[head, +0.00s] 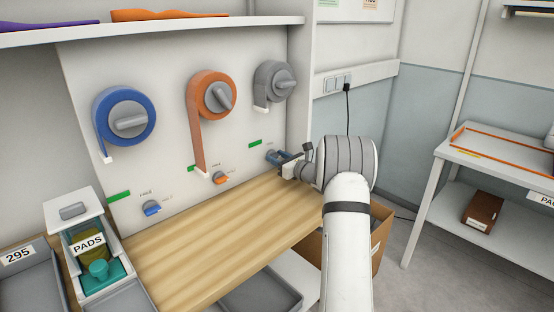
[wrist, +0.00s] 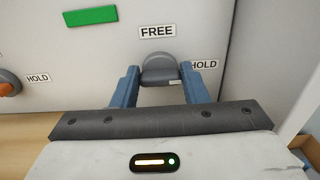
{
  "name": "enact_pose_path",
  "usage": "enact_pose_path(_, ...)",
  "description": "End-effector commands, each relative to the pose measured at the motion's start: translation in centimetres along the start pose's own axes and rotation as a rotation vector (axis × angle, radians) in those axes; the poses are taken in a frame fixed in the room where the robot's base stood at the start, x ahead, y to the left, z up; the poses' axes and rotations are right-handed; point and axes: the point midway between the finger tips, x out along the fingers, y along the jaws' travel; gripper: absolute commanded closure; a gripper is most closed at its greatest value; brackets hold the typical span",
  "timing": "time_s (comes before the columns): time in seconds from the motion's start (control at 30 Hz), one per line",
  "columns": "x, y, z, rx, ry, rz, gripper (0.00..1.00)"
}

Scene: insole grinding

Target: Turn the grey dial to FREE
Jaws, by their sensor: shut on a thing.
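The grey dial (wrist: 158,70) is on the white panel, between the blue fingers of my gripper (wrist: 160,76) in the wrist view. My gripper is shut on it, one finger at each side. The FREE label (wrist: 157,31) is above the dial and the HOLD label (wrist: 205,64) is to its right, partly behind the right finger. I cannot tell for certain which label the dial points to. In the head view my gripper (head: 277,157) reaches the panel's right end and largely hides the dial.
An orange dial (head: 221,177) and a blue dial (head: 152,208) sit further left on the panel. Blue, orange and grey reels (head: 273,83) hang above. The wooden worktop (head: 215,230) below is clear. A PADS box (head: 88,243) stands at left.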

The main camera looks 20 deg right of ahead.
Motion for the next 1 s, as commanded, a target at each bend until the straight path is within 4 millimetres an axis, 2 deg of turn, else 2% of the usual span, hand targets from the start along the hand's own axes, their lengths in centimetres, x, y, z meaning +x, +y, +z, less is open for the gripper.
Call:
enact_pose_path(0.37, 0.07, 0.20, -0.88, -0.179, -0.002, 0.005, 0.83)
enact_pose_path(1.0, 0.10, 0.52, -1.20, -0.780, -0.003, 0.004, 0.83)
